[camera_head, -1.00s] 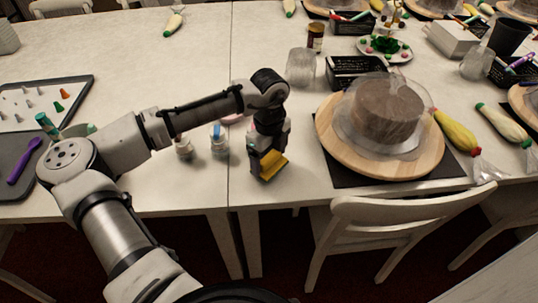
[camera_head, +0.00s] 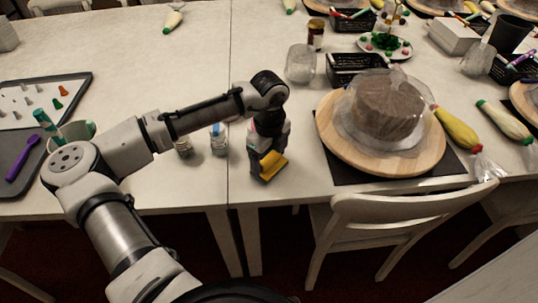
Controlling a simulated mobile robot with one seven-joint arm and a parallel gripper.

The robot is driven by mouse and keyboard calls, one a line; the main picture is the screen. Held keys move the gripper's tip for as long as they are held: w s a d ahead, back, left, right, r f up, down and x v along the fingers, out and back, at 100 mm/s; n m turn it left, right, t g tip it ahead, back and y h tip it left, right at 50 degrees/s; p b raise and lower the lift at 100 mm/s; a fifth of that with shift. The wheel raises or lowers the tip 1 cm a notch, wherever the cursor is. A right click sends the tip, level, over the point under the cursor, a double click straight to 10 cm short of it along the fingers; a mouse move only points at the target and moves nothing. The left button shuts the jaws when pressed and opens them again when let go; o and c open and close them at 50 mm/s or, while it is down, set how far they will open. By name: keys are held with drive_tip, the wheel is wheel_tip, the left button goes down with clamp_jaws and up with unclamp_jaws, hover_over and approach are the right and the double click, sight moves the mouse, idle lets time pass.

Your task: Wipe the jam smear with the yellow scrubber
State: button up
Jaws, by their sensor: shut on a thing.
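My gripper (camera_head: 264,153) points down near the front edge of the white table, left of the cake turntable. It is shut on the yellow scrubber (camera_head: 273,164), a small yellow block with a dark underside. The scrubber is at or just above the tabletop; I cannot tell whether it touches. I see no jam smear; the table under the scrubber and behind my arm is hidden.
A wooden turntable (camera_head: 340,153) with a plastic-covered chocolate cake (camera_head: 389,108) stands right of my gripper on a black mat (camera_head: 446,169). Small jars (camera_head: 219,140) stand to the left. A clear container (camera_head: 300,64) and black basket (camera_head: 354,71) are behind. A white chair (camera_head: 405,208) is in front.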

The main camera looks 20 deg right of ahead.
drive_tip(key=shift+f, duration=0.25)
drive_tip(key=shift+w+d+r+p, duration=0.1)
drive_tip(key=shift+w+d+p, duration=0.2)
drive_tip(key=shift+w, duration=0.45)
drive_tip(key=shift+w+d+r+p, duration=0.15)
drive_tip(key=shift+w+p, duration=0.1)
drive_tip(key=shift+w, duration=0.5)
drive_tip(key=shift+w+d+f+p, duration=0.1)
drive_tip(key=shift+w+d+p, duration=0.1)
drive_tip(key=shift+w, duration=0.5)
drive_tip(key=shift+w+d+f+p, duration=0.1)
drive_tip(key=shift+w+d+p, duration=0.1)
drive_tip(key=shift+w, duration=0.5)
drive_tip(key=shift+w+d+p, duration=0.2)
drive_tip(key=shift+w, duration=0.5)
drive_tip(key=shift+s, duration=0.1)
